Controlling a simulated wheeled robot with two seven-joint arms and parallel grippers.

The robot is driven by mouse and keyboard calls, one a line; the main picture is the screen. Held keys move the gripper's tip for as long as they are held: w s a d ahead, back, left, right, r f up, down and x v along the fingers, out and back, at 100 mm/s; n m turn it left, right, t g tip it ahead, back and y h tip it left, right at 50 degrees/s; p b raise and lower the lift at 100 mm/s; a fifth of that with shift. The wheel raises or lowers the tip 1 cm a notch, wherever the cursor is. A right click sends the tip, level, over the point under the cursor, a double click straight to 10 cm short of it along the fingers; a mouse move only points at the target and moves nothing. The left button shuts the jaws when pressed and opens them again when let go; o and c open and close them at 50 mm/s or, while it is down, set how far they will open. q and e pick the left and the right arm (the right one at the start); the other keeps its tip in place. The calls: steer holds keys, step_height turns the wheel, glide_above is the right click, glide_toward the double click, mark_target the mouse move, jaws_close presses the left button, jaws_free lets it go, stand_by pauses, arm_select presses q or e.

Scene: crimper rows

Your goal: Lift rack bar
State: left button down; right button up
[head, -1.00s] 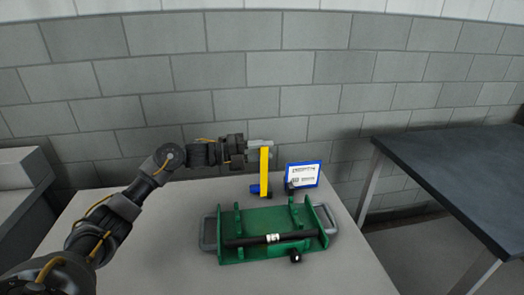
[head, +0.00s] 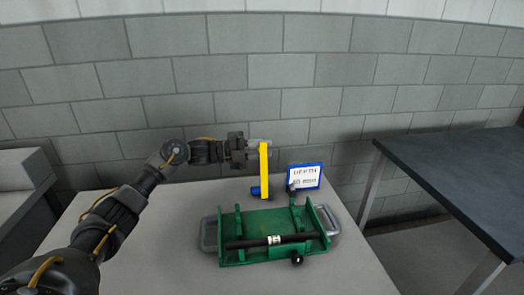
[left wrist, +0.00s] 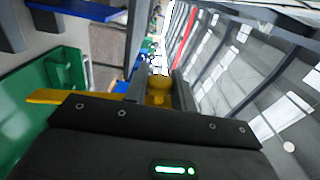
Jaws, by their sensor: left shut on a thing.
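A green rack (head: 262,223) with upright end plates and grey side handles stands on the light table. A black bar (head: 250,242) with a white label lies across the front of the rack, in its notches as far as I can tell. My left gripper (head: 260,143) is above and behind the rack, shut on the top of an upright yellow piece (head: 265,172). In the left wrist view, a yellow knob (left wrist: 158,88) sits between the fingers, and the green rack (left wrist: 65,65) shows at the left. The left gripper is apart from the black bar. My right gripper is not in view.
A blue-framed sign (head: 304,177) with lettering stands behind the rack at right. A small blue part (head: 254,191) is at the yellow piece's foot. The light table (head: 150,250) is clear left of the rack. A dark table (head: 450,180) stands at right, across a gap.

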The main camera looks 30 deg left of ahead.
arm_select(q)
steer(key=c, duration=1.2)
jaws_free()
steer(key=shift+a+f, duration=0.1)
steer(key=shift+s+a, duration=0.1)
steer(key=shift+a, duration=0.05)
steer(key=shift+b+v, duration=1)
steer(key=shift+v, duration=4.2)
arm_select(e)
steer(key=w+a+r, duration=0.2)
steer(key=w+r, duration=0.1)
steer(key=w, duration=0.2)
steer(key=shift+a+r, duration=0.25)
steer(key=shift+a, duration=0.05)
